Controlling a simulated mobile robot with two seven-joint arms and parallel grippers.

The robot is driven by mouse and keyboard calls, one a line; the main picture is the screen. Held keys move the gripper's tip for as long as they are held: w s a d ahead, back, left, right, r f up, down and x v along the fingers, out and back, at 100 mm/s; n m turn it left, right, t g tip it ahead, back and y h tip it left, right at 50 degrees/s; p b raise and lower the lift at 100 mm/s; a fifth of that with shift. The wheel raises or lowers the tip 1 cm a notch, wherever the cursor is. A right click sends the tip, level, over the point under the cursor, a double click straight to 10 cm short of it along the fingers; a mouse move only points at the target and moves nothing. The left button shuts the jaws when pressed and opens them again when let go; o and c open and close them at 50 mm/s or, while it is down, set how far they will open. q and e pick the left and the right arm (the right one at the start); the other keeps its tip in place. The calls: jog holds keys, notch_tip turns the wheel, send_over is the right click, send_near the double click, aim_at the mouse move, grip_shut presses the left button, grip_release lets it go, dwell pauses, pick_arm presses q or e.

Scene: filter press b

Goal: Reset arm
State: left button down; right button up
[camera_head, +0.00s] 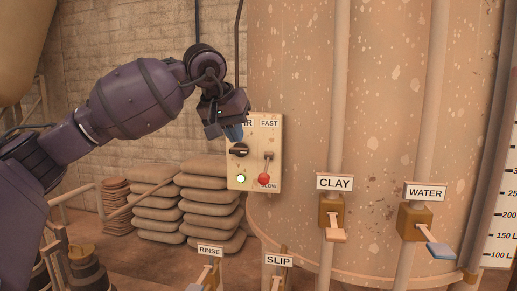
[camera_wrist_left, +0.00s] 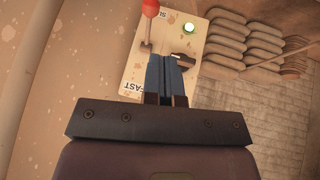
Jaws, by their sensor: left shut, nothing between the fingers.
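My left arm (camera_head: 140,98) comes in from the left. Its gripper (camera_head: 234,133) is shut and empty, in front of the upper left of a cream control panel (camera_head: 273,141). The panel also shows in the left wrist view (camera_wrist_left: 213,45), with the shut fingers (camera_wrist_left: 167,62) over it. The panel has a black knob (camera_head: 239,150), a lit greenish-white lamp (camera_head: 240,178) and a lever with a red ball (camera_head: 264,179) at its lower end, by the "SLOW" label. The gripper partly hides the panel's upper left label. I cannot tell whether the fingers touch the panel. My right gripper is not in view.
A large speckled tank (camera_head: 385,120) fills the right. Valves labelled "CLAY" (camera_head: 332,215) and "WATER" (camera_head: 413,221) sit on pipes in front of it. "RINSE" (camera_head: 210,250) and "SLIP" (camera_head: 278,260) labels stand lower. Stacked sacks (camera_head: 208,200) lie by the brick wall.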

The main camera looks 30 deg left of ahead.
pick_arm(q)
jog(key=s+d+f+n+g+h, duration=0.1)
jog(key=s+d+f+n+h, duration=0.2)
jog(key=d+f+n+h, duration=0.85)
jog(key=s+d+f+n+g+h, duration=0.1)
jog(key=s+d+f+n+h, duration=0.2)
jog(key=d+f+n+h, duration=0.75)
jog(key=s+a+f+n+t+y, duration=0.2)
jog(key=a+f+n+t+y, duration=0.25)
jog(key=f+n, duration=0.4)
jog(key=s+a+f+n+t+y, duration=0.2)
jog(key=a+f+n+t+y, duration=0.3)
jog(key=n, duration=0.7)
jog(key=s+a+f+n+t+y, duration=0.2)
jog(key=a+f+n+t+y, duration=0.15)
jog(key=f+n+y, duration=0.6)
jog(key=s+a+f+n+g+y, duration=0.2)
jog(key=s+f+n+g, duration=0.1)
jog(key=s+f+n, duration=0.4)
jog(key=s+a+f+n+g+y, duration=0.1)
jog(key=s+f+n+g, duration=0.1)
jog(key=s+f+n, duration=0.5)
jog(key=s+n, duration=0.1)
jog(key=n, duration=0.1)
jog(key=shift+s+a+f+n+g+y, duration=0.15)
jog(key=shift+a+f+n+g+y, duration=0.05)
jog(key=shift+a+n+g+y, duration=0.2)
jog(key=shift+d, duration=0.1)
